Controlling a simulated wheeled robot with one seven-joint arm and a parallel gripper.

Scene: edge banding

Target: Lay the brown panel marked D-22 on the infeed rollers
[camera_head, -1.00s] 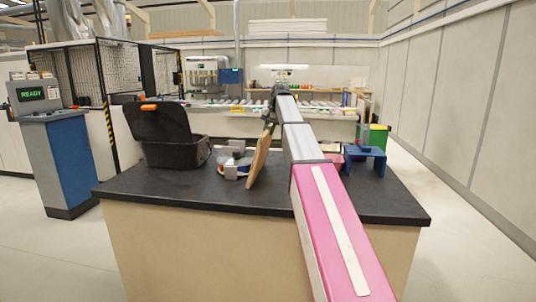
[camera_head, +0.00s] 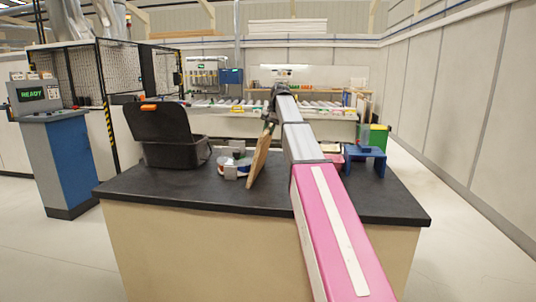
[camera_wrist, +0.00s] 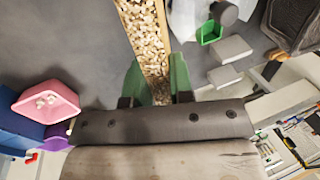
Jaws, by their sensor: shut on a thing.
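My gripper (camera_wrist: 158,88), with green fingers, is shut on a brown panel (camera_wrist: 145,35). The panel's speckled chipboard edge faces the wrist camera. In the head view the panel (camera_head: 259,160) hangs tilted and nearly on edge from my gripper (camera_head: 269,122), over the dark bench top. Its lower end is close to the bench; I cannot tell whether it touches. No D-22 mark is readable. A row of rollers (camera_head: 318,104) runs along the back, well beyond the bench; my arm covers part of it.
The dark bench (camera_head: 215,192) holds an open black case (camera_head: 170,140), a roll with grey blocks (camera_head: 232,165), a pink container (camera_wrist: 48,102) and a blue stand (camera_head: 365,158). A green bin (camera_head: 378,138) stands behind. A blue console (camera_head: 58,150) stands left. Floor is clear at right.

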